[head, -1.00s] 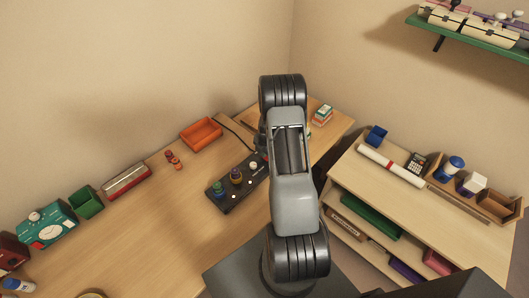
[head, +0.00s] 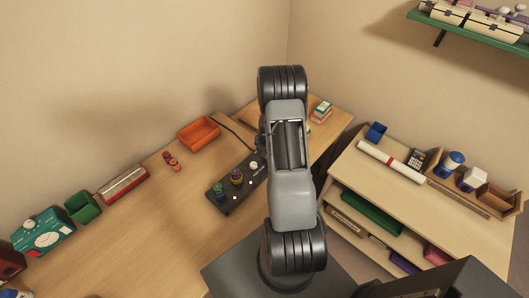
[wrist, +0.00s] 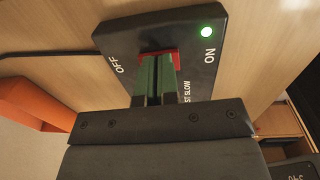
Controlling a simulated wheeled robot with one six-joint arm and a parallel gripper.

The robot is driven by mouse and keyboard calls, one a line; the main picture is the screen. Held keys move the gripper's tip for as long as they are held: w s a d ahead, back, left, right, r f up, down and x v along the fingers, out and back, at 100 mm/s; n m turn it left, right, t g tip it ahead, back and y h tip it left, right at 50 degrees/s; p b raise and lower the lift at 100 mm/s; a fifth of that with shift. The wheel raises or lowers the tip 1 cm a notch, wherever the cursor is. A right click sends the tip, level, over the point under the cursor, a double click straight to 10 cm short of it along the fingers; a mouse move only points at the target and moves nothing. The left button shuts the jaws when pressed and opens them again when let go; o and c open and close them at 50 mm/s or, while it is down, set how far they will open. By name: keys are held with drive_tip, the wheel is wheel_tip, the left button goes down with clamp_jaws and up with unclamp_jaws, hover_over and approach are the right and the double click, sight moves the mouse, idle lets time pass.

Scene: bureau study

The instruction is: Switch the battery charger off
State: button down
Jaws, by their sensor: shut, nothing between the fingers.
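In the wrist view a black panel (wrist: 238,25), marked OFF at left and ON at right, fills the top centre. A green lamp (wrist: 207,32) glows beside ON. A red switch part (wrist: 176,58) shows around my fingertips. My gripper (wrist: 158,62) is shut, its green fingers side by side with nothing between them, right at the red part. Contact and the lever's exact position are hidden by the fingers. In the head view my arm hides the gripper. A black box with coloured knob-like tops (head: 229,196) lies left of the arm; I cannot tell if it is the same panel.
An orange tray (head: 199,134) stands behind the box, with a black cable beside it. Small red items (head: 171,162), a red case (head: 124,186), a green bin (head: 83,208) and a teal device (head: 42,232) line the wall. A shelf unit (head: 440,206) stands right. The front desk is clear.

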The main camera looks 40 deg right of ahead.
drive_tip(key=shift+s, duration=0.35)
drive_tip(key=shift+w+r, duration=0.1)
drive_tip(key=shift+r, duration=0.25)
wheel_tip(320, 180, up, 13)
drive_tip(key=s, duration=0.1)
drive_tip(key=shift+s+d+r, duration=0.15)
drive_tip(key=shift+s+d, duration=0.05)
drive_tip(key=shift+s, duration=0.15)
